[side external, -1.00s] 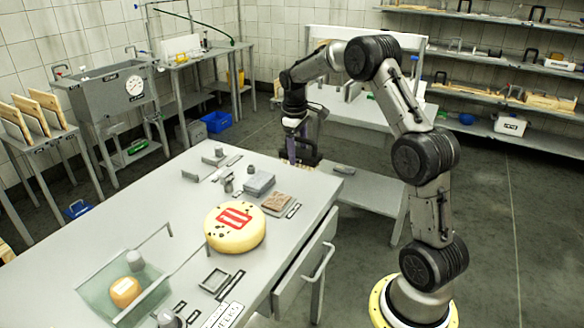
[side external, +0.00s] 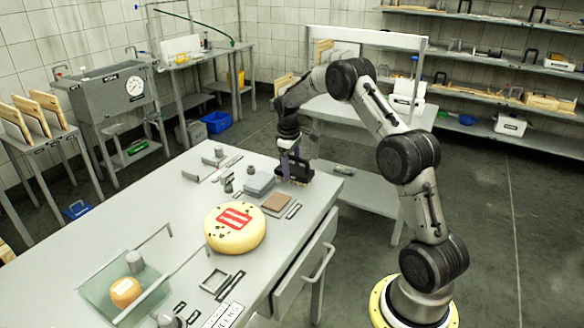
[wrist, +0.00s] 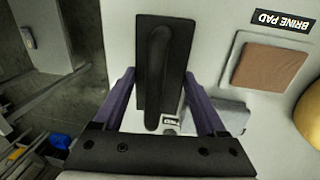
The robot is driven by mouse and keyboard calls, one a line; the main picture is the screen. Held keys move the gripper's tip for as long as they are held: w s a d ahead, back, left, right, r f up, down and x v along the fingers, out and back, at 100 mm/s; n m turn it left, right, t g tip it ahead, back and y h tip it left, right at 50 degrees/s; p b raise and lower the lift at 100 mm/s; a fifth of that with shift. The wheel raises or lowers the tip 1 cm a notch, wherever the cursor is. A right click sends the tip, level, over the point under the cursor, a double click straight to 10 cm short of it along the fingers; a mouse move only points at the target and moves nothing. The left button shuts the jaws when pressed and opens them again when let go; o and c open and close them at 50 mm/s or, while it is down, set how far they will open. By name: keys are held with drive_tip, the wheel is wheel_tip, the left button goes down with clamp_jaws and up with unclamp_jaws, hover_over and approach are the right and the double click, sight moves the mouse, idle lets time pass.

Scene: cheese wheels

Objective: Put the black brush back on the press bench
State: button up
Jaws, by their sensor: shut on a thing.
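My gripper (wrist: 165,100) has purple fingers on both sides of the black brush (wrist: 164,62) and is shut on it in the wrist view. The brush is a flat black block with a long raised handle. In the side view the brush (side external: 298,175) is low over the far right corner of the grey bench (side external: 190,235), and my gripper (side external: 291,160) is above it. I cannot tell whether the brush touches the bench top.
A brown pad (side external: 277,202) lies near the brush, beside a "BRINE PAD" label (wrist: 282,21). A grey block (side external: 258,183) is left of the brush. A yellow cheese wheel (side external: 235,240) with a red mark sits nearer, and a glassy basin (side external: 115,290) is at front left.

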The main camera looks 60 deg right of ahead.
drive_tip(key=o, duration=1.4)
drive_tip(key=shift+f, duration=0.1)
wheel_tip(320, 180, up, 12)
drive_tip(key=a, duration=0.2)
drive_tip(key=s+a+r+t, duration=0.1)
drive_tip(key=s+a+r, duration=0.2)
drive_tip(key=a+r, duration=0.5)
drive_tip(key=s+a+r+t, duration=0.2)
drive_tip(key=s+a+r, duration=0.2)
drive_tip(key=s+a, duration=0.55)
drive_tip(key=s+a+f+t, duration=0.1)
drive_tip(key=s+a, duration=0.2)
drive_tip(key=s, duration=0.2)
drive_tip(key=s+a+f+y, duration=0.1)
drive_tip(key=s+a+f, duration=0.1)
drive_tip(key=s+a, duration=0.2)
drive_tip(key=s+a+f+t, duration=0.1)
drive_tip(key=s+a+f, duration=0.1)
drive_tip(key=s+a, duration=0.2)
drive_tip(key=shift+s+a+t+y, duration=0.1)
drive_tip(key=shift+s+t+y, duration=0.2)
drive_tip(key=shift+s, duration=1.15)
